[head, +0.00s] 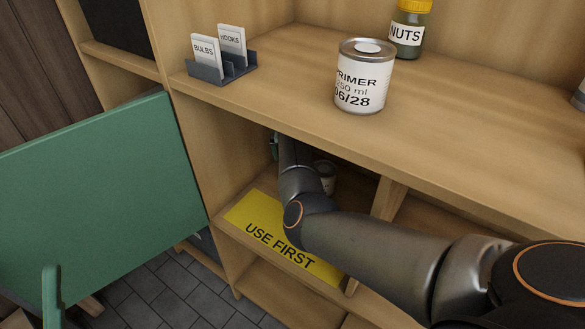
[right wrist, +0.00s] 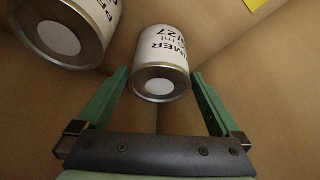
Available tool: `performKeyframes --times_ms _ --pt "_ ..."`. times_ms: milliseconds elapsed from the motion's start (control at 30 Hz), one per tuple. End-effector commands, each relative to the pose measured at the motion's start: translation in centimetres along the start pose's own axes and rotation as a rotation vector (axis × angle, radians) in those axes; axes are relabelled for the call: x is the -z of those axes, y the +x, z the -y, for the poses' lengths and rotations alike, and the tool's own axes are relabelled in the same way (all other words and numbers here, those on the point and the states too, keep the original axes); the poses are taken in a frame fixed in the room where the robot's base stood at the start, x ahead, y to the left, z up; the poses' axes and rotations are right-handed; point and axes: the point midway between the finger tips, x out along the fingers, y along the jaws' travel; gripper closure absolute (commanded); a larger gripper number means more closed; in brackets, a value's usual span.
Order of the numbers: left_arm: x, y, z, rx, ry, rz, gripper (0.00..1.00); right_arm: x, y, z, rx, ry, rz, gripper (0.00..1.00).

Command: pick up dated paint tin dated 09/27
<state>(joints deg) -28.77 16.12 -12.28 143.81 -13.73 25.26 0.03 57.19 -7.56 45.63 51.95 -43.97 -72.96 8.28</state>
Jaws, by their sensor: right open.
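In the right wrist view, a white paint tin (right wrist: 162,50) with a metal rim shows upside down, its label partly readable as "MER", "ml" and "/27". My right gripper (right wrist: 160,74) is open, with one green finger on each side of this tin. Narrow gaps show between tin and fingers. A second white tin (right wrist: 95,14) is close by at the upper left, its date not readable. In the head view my right arm reaches into the compartment under the top shelf, and a tin (head: 325,175) shows partly behind it.
A primer tin (head: 362,80) dated 06/28 stands on the top shelf (head: 450,125), near a NUTS jar (head: 408,30) and a grey card holder (head: 222,70). A yellow USE FIRST sign (head: 268,240) lies in the lower compartment. A green panel (head: 100,190) is at left.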

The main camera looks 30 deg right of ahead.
Motion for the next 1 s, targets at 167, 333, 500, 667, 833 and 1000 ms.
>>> performKeyframes --times_ms 167,333,500,667,833,1000 --pt "-0.9 -0.9 -0.5 -0.001 -0.018 0.003 0.00 -0.1 2.0 0.0 0.000 0.000 0.001 0.00" --pt "-0.8 -0.8 -0.5 -0.001 -0.021 0.004 0.00 -0.1 2.2 0.0 -0.001 0.000 0.001 0.00" --pt "-0.8 -0.8 -0.5 -0.001 -0.021 0.004 0.00 -0.1 2.1 0.0 -0.001 0.000 0.001 0.06" --pt "-0.8 -0.8 -0.5 -0.001 -0.021 0.004 0.00 -0.1 2.1 0.0 0.000 0.000 0.001 0.24" --pt "-0.8 -0.8 -0.5 -0.001 -0.021 0.004 0.00 -0.1 2.1 0.0 0.000 0.000 0.001 0.43" --pt "-0.8 -0.8 -0.5 -0.001 -0.021 0.004 0.00 -0.1 2.1 0.0 0.000 0.000 0.001 0.62"
